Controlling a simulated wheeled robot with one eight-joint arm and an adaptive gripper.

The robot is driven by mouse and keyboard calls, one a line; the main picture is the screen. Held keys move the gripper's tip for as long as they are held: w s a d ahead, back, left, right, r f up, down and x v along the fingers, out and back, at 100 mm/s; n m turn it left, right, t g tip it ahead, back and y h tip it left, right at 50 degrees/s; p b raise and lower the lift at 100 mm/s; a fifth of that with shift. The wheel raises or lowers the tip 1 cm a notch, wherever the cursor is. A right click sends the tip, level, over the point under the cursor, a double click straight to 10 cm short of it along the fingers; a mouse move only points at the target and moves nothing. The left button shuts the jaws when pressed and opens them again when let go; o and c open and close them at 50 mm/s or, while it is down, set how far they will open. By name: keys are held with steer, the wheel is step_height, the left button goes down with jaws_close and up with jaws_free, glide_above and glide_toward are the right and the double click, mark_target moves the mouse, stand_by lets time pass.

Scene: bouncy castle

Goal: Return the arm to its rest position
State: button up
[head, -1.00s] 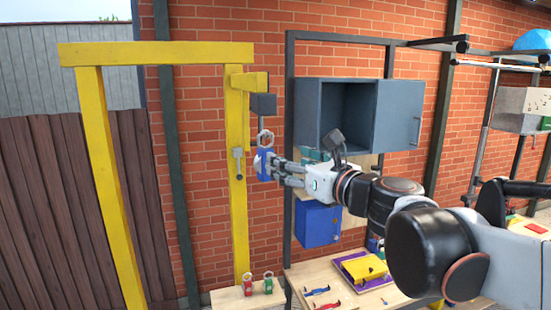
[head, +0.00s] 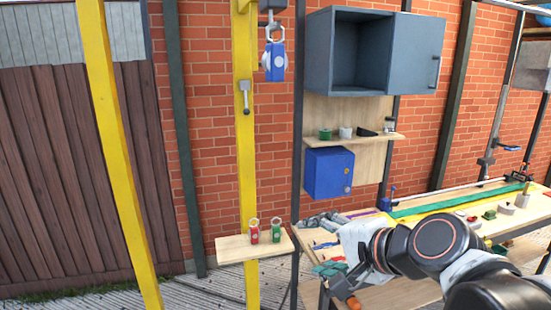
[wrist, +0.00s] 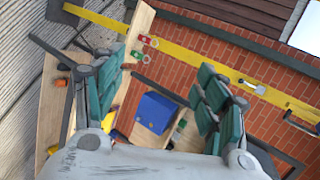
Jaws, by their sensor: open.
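My gripper (head: 323,245) is low over the left end of the workbench in the head view, with its fingers spread apart. In the wrist view my gripper (wrist: 165,88) is open, its green-padded fingers wide apart with nothing held between them. My white wrist and dark arm joints reach in from the lower right of the head view. A blue padlock-like item (head: 275,62) hangs by its shackle below a grey box on the yellow post (head: 246,150), well apart from my gripper.
Red (head: 254,232) and green (head: 276,231) padlocks stand on a small wooden shelf (head: 232,248). A blue box (head: 322,172) and an open grey cabinet (head: 340,55) are above the workbench (head: 385,292). Small items lie on the bench. Floor at the lower left is clear.

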steer(key=s+d+f+n+g+h+b, duration=0.1)
steer(key=s+d+f+n+h+b, duration=0.1)
steer(key=f, duration=0.7)
steer(key=s+d+f+n+g+h+b, duration=0.1)
steer(key=s+d+f+n+h+b, duration=0.1)
steer(key=s+d+f+n+b, duration=0.2)
steer(key=s+d+f+n+g+h+b, duration=0.1)
steer(key=s+d+f+n+b, duration=0.3)
steer(key=f+b, duration=0.4)
step_height(320, 180, down, 6)
steer(key=shift+d+f+n+h, duration=0.1)
steer(key=shift+d+n+h, duration=0.5)
steer(key=shift+d+n, duration=0.15)
